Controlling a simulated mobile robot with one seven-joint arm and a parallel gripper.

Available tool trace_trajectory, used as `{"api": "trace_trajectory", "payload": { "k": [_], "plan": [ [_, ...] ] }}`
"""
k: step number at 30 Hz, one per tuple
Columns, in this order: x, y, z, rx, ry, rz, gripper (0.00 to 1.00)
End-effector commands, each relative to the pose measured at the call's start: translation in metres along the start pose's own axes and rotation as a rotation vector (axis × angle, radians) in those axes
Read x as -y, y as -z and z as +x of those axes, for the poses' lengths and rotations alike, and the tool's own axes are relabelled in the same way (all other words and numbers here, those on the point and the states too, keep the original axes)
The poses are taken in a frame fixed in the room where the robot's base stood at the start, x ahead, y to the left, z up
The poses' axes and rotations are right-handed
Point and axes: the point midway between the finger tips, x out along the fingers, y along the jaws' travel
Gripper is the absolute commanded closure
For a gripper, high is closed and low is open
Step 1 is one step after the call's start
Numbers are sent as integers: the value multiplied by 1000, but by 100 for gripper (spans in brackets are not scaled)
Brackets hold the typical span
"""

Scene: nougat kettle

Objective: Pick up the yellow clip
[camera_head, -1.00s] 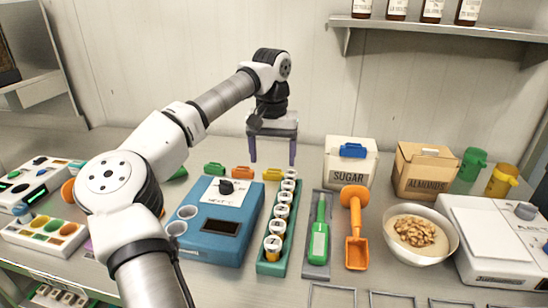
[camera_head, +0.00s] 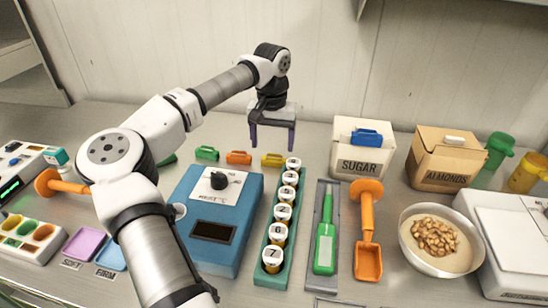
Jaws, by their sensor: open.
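The yellow clip (camera_head: 273,160) lies on the steel counter, at the right end of a row of small clips behind the blue machine. My gripper (camera_head: 272,149) points down with its two purple fingers spread wide, and nothing shows between them. In the picture the fingertips are just above the clip, one to each side. I cannot tell their exact height or depth relative to it.
An orange clip (camera_head: 239,157) and a green clip (camera_head: 207,153) lie left of the yellow one. The blue machine (camera_head: 215,220) and a rack of numbered jars (camera_head: 277,215) stand in front. The sugar box (camera_head: 360,150) is to the right; counter lies clear between.

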Motion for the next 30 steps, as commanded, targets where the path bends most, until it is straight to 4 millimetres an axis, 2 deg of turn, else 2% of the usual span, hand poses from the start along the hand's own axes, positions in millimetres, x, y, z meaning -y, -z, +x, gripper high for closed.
{"api": "trace_trajectory", "payload": {
  "k": [8,17,23,26,30],
  "plan": [
    [-1,2,16,1,-1,-1,25],
    [-4,6,56,0,-1,-1,25],
    [-3,7,60,-1,0,-1,25],
    [-3,7,60,-1,0,-1,35],
    [-3,7,60,-1,0,-1,53]
  ]
}}
